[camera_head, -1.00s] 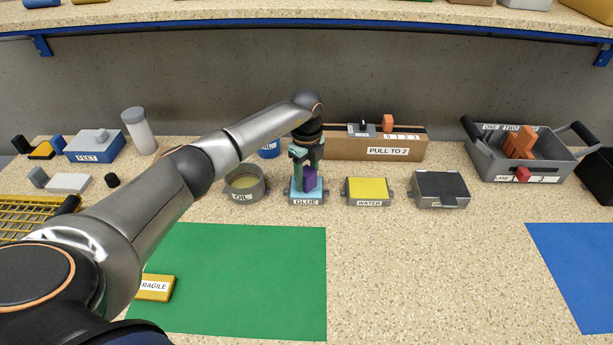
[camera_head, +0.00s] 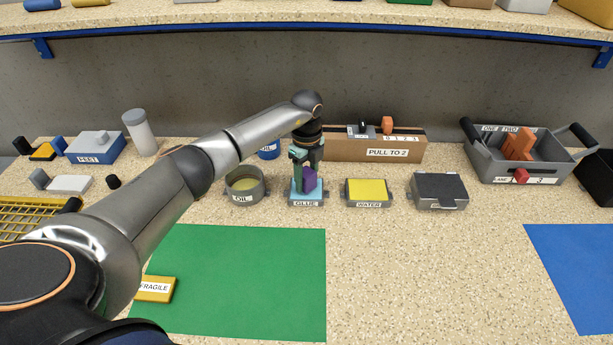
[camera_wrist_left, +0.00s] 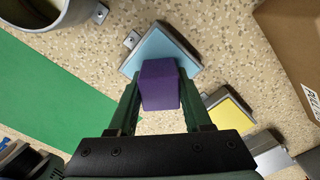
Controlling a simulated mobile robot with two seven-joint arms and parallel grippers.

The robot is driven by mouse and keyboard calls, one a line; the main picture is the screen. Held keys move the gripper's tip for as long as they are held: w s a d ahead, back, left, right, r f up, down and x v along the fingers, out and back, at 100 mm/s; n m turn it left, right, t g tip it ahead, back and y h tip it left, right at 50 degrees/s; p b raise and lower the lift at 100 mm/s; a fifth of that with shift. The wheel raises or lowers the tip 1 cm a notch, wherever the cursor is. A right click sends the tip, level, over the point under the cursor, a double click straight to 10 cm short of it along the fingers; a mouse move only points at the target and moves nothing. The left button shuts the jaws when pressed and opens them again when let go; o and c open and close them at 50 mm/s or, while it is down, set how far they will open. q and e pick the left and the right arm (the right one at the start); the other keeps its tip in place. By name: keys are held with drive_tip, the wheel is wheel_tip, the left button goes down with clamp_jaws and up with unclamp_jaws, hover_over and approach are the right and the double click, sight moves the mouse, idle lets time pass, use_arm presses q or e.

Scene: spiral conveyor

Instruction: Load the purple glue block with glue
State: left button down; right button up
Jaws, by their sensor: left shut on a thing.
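The purple block (camera_head: 310,179) is between the fingers of my left gripper (camera_head: 306,170), which is shut on it. It also shows in the left wrist view (camera_wrist_left: 159,84) between the two green fingers. The block is over the light blue pad of the tray labelled GLUE (camera_head: 306,202). The pad shows in the left wrist view (camera_wrist_left: 176,50) just beyond the block. The block looks low at the pad, but I cannot tell whether it touches. My right gripper is not in view.
The round OIL dish (camera_head: 245,184) stands left of the glue tray, and the yellow WATER pad (camera_head: 367,190) stands right of it. A PULL TO 2 box (camera_head: 375,149) stands behind. A green mat (camera_head: 240,285) lies in front.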

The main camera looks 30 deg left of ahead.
sight(306, 172)
use_arm(q)
drive_tip(key=shift+r+p, duration=0.3)
drive_tip(key=shift+r, duration=0.45)
drive_tip(key=shift+r+p, duration=0.65)
drive_tip(key=shift+r, duration=0.1)
wheel_tip(306, 172, up, 3)
drive_tip(key=p, duration=0.3)
drive_tip(key=shift+w, duration=0.1)
drive_tip(key=shift+r, duration=0.2)
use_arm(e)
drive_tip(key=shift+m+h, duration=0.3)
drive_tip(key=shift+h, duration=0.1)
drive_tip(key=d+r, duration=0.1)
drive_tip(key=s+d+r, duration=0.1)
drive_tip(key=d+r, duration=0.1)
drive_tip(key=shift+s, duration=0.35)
